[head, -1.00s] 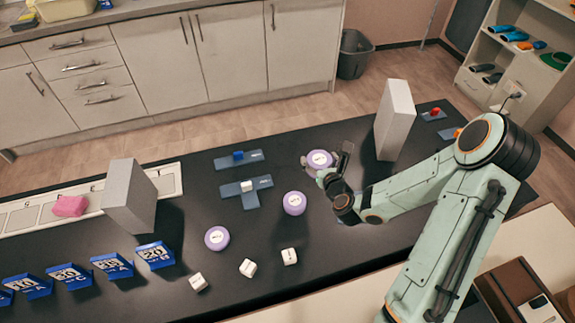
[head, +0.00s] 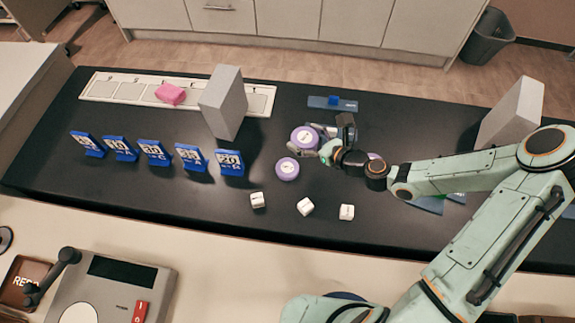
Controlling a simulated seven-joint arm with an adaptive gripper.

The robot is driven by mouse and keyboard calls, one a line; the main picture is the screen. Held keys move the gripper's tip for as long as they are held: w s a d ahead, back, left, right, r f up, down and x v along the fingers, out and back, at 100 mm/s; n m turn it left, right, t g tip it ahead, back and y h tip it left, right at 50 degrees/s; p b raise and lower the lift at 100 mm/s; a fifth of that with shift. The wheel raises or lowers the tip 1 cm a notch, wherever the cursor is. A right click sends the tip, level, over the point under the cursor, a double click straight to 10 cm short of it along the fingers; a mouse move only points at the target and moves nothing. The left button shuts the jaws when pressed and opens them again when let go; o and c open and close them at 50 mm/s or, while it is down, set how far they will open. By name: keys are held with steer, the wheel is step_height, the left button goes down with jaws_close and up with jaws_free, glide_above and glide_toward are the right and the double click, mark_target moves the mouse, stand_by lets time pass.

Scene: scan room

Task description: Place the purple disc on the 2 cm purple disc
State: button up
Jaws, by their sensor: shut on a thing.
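My gripper (head: 322,140) is shut on a purple disc (head: 304,137) with a white label on top. It holds the disc roughly level, and how far above the black table it is cannot be told. A second purple disc (head: 287,168) lies on the table just in front of and slightly left of the held one in the picture. A third purple disc (head: 375,156) shows only as a sliver behind my arm. The labels are too small to read, so I cannot tell which disc is the 2 cm one.
White cubes (head: 305,207) lie near the table's front edge. Blue number stands (head: 153,153) stand in a row on the left. Grey blocks (head: 224,102) and (head: 511,113) stand upright on either side. A blue plate with a small blue cube (head: 333,101) lies behind my gripper.

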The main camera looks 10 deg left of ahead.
mark_target(287, 168)
steer(key=shift+n+g, duration=0.4)
steer(key=a+f, duration=0.1)
steer(key=f, duration=0.1)
steer(key=s+a+f, duration=0.1)
steer(key=f, duration=0.2)
steer(key=a+f, duration=0.1)
steer(key=f, duration=0.2)
steer(key=shift+s+a+f, duration=0.2)
steer(key=shift+a, duration=0.2)
steer(key=shift+f, duration=0.15)
steer(key=o, duration=1.2)
